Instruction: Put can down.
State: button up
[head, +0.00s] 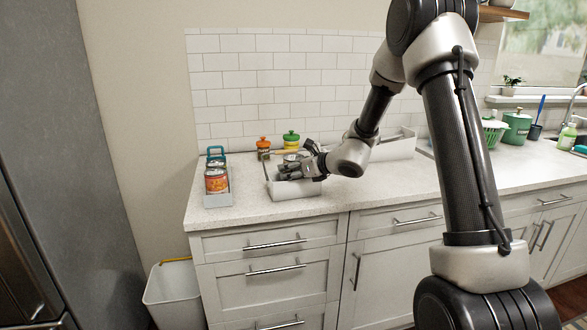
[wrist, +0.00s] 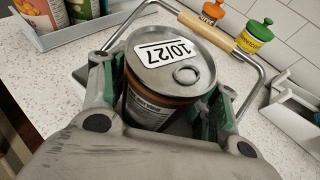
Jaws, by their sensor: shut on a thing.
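My gripper (wrist: 172,105) is shut on a can (wrist: 172,62), with a finger on each side of it. The can has a silver top with a pull ring and a white label reading 10/27; its side is dark brown. It is seen from above in the wrist view, over or inside a caddy (wrist: 252,92) with a metal handle and wooden grip. The can's base is hidden, so I cannot tell whether it touches the caddy floor. In the head view my gripper (head: 300,168) is at the white caddy (head: 296,190) on the counter.
A grey tray (head: 218,200) with several cans stands to the left on the counter (head: 250,212). An orange bottle (head: 263,145) and a green bottle (head: 291,139) stand behind the caddy. A long white bin (head: 395,150) is to the right. The front counter strip is clear.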

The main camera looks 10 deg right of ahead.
jog(key=shift+f, duration=0.35)
jog(key=o, duration=1.4)
jog(key=shift+s+f, duration=0.15)
jog(key=shift+c, duration=0.2)
jog(key=r+v, duration=0.1)
jog(key=v, duration=1.1)
jog(key=s+a+r+n+g+y, duration=0.1)
jog(key=s+a+r+n+g, duration=0.15)
jog(key=s+n, duration=0.55)
jog(key=s+a+r+n+g, duration=0.25)
jog(key=s+n, duration=0.35)
jog(key=s, duration=0.4)
jog(key=s+d+r+n+g+h, duration=0.2)
jog(key=s+d+n+h, duration=0.6)
jog(key=s+d+n, duration=0.6)
jog(key=shift+s+d+r+n, duration=0.25)
jog(key=shift+s+d+n, duration=0.15)
jog(key=shift+s+n, duration=0.6)
